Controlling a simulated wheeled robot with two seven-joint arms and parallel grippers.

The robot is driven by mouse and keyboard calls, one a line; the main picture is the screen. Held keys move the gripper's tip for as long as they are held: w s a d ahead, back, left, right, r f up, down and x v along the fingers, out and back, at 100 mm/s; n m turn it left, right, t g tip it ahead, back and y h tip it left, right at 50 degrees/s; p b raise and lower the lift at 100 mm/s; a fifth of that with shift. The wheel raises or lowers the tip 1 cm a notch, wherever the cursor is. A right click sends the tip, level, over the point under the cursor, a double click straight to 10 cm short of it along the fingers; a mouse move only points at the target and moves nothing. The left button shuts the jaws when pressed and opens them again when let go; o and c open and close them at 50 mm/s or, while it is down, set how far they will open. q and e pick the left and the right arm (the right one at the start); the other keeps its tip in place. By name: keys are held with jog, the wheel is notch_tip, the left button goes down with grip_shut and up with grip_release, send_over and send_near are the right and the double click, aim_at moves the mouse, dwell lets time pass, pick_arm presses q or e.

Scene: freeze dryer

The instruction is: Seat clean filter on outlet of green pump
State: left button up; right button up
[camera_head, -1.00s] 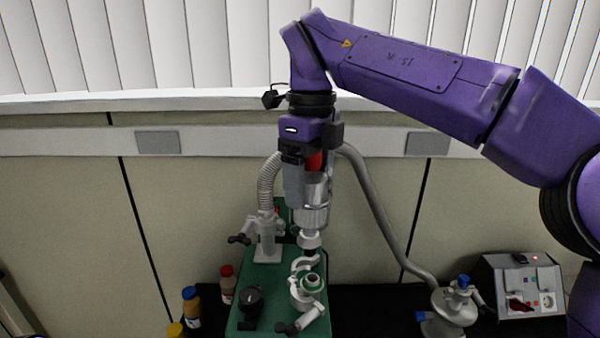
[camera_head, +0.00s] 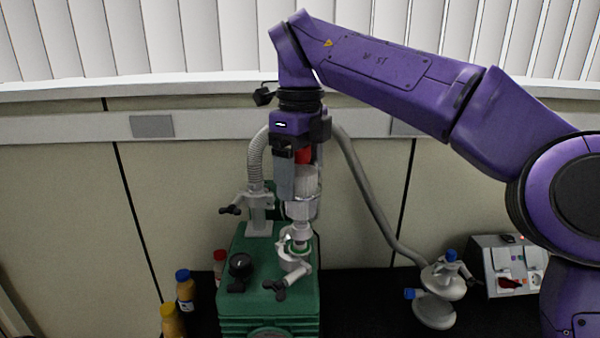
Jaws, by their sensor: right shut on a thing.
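The clean filter (camera_head: 304,206), a clear and silvery cylinder with a narrow neck and pale flange at its lower end, is held upright in my right gripper (camera_head: 299,176), which is shut on it. The green pump (camera_head: 265,305) stands on the dark bench below. Its outlet (camera_head: 296,250), a pale port with an open clamp ring and a dark-knobbed lever, is directly under the filter. The filter's lower end overlaps the outlet in the picture; I cannot tell whether they touch. My left gripper is out of view.
A grey port with a ribbed hose (camera_head: 256,160) stands at the pump's back left. Small bottles (camera_head: 185,290) are left of the pump. A metal trap with blue knobs (camera_head: 434,310) and a control box (camera_head: 507,262) are on the right. The wall is close behind.

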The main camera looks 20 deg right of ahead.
jog(key=shift+w+f, duration=0.2)
jog(key=shift+w, duration=0.35)
jog(key=shift+p, duration=0.3)
jog(key=shift+s+r, duration=0.1)
jog(key=shift+r, duration=0.05)
jog(key=shift+f+b, duration=0.4)
jog(key=shift+f, duration=0.45)
jog(key=shift+s, duration=0.2)
